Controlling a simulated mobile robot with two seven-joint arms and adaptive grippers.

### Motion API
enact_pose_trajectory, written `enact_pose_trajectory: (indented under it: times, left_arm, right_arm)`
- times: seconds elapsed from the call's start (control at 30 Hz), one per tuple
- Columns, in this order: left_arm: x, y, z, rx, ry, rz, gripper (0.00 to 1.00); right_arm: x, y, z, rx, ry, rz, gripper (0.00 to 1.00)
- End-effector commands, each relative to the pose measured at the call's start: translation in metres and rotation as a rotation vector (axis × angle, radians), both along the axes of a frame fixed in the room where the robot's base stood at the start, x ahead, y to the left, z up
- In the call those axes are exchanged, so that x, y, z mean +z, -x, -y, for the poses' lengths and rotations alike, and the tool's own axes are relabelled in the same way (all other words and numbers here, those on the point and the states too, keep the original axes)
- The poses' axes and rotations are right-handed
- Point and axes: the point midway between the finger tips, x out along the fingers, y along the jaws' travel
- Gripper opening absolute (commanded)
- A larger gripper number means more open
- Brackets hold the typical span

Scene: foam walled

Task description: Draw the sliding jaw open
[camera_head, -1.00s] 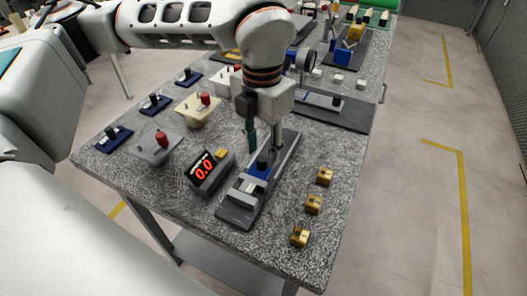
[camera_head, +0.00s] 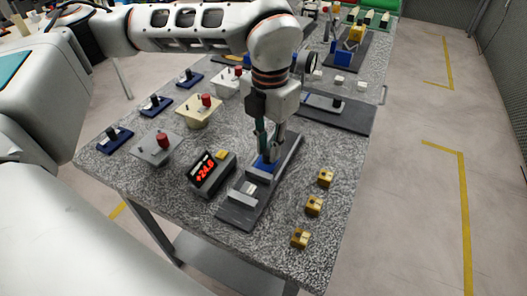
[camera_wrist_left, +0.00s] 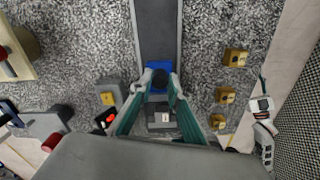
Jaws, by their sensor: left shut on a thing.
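The sliding jaw is a blue block (camera_head: 265,167) with a black knob, on a long grey rail (camera_head: 284,158) on the table. In the left wrist view the blue jaw (camera_wrist_left: 157,70) shows around the black knob (camera_wrist_left: 160,79). My left gripper (camera_head: 267,155) points down from above and is shut on the knob; in the wrist view its green fingers (camera_wrist_left: 160,86) close on both sides of it. A grey fixed block (camera_head: 240,197) stands at the rail's near end, with a gap between it and the blue jaw. My right gripper (camera_wrist_left: 262,105) shows small at the right of the wrist view, fingers unclear.
Several brass blocks (camera_head: 314,205) lie to the right. Grey and cream knobbed boxes (camera_head: 157,147) stand to the left. Another grey fixture (camera_head: 335,110) is behind the rail.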

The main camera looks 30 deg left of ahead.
Motion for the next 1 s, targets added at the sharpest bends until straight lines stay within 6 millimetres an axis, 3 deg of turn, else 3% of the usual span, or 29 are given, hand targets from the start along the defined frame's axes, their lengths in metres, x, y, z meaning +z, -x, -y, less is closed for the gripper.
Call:
enact_pose_trajectory:
  times: [0.1,0.37,0.4,0.47,0.83,1.0]
  left_arm:
    - [0.000,-0.009,-0.001,0.002,0.000,0.000,0.00]
    - [0.000,-0.010,-0.001,0.001,0.000,0.000,0.00]
    - [0.000,-0.010,-0.001,0.001,0.000,0.000,0.20]
    - [0.000,-0.010,-0.001,0.000,0.000,0.000,0.34]
    - [0.001,-0.010,-0.001,0.000,0.000,0.000,0.34]
    - [0.019,-0.011,-0.001,0.000,0.001,0.005,0.34]
  right_arm:
    - [0.000,0.002,-0.001,0.000,-0.002,-0.002,0.40]
    - [0.001,0.001,-0.002,0.001,-0.003,0.000,0.40]
    - [0.001,0.001,-0.002,0.002,-0.004,0.001,0.40]
    - [0.002,0.000,-0.002,0.002,-0.004,0.002,0.40]
    - [0.007,-0.006,-0.001,0.003,-0.003,0.016,0.40]
    - [0.006,-0.005,-0.001,0.002,-0.003,0.013,0.40]
